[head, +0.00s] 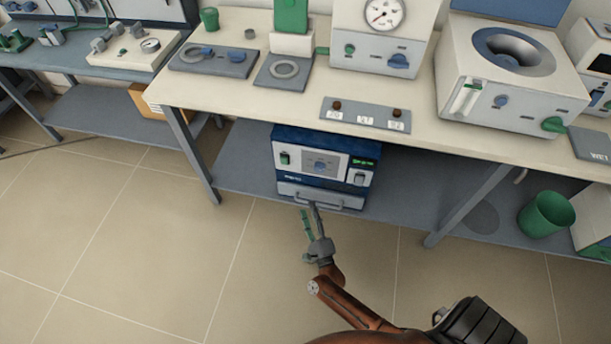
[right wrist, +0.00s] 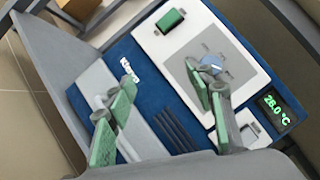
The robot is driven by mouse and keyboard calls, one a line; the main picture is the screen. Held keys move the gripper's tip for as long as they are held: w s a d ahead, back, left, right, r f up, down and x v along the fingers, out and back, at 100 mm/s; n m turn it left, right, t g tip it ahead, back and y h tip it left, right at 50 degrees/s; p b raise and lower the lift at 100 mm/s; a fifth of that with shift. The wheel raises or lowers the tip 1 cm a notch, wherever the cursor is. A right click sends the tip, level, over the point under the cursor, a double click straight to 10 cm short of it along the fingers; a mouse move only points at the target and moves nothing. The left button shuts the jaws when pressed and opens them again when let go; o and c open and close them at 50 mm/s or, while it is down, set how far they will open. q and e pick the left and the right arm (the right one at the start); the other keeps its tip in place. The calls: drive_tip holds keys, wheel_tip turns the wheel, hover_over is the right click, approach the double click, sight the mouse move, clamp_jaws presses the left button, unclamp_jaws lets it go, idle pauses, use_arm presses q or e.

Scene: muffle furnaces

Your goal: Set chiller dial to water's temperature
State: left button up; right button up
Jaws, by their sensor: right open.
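The chiller (head: 345,192) is a blue box with a white front panel, standing on the shelf under the bench. Its dial (head: 320,167) sits mid-panel and shows as a blue knob (right wrist: 211,64) on a grey square in the right wrist view. The green display (right wrist: 275,107) reads what looks like 26.0 °C. My right gripper (head: 310,209) is open in front of the chiller's lower front. In the right wrist view its green-padded fingers (right wrist: 161,75) are spread, one overlapping the dial area; I cannot tell whether it touches. My left gripper is out of view.
The bench top (head: 225,93) overhangs the chiller. On it are a grey plate with small labels (head: 365,115), a unit with a round gauge (head: 384,14) and a white centrifuge-like machine (head: 512,75). A green bin (head: 546,213) stands right. The left floor is clear.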

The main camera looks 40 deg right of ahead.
sight(319, 170)
use_arm(q)
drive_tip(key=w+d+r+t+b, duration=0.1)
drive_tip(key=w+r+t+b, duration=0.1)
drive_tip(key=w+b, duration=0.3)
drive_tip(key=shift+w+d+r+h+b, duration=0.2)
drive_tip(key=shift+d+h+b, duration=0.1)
drive_tip(key=shift+b, duration=1.05)
use_arm(e)
drive_tip(key=shift+w+d+r+m+g+h, duration=0.55)
drive_tip(key=shift+w+d+r+m+h, duration=0.9)
drive_tip(key=shift+m, duration=1.3)
drive_tip(key=shift+w+d+r+m+g+h, duration=0.5)
drive_tip(key=shift+w+d+r+m+h, duration=0.9)
drive_tip(key=shift+m, duration=1.3)
drive_tip(key=shift+w+d+r+m+g+h, duration=0.65)
drive_tip(key=shift+d+r+m+h, duration=0.5)
drive_tip(key=shift+d+m+h, duration=1.2)
drive_tip(key=shift+w+a+m+y, duration=0.1)
drive_tip(key=shift+a+m+y, duration=0.3)
drive_tip(key=shift+y, duration=0.2)
drive_tip(key=shift+c, duration=0.6)
drive_tip(key=c, duration=1)
drive_tip(key=shift+c, duration=0.2)
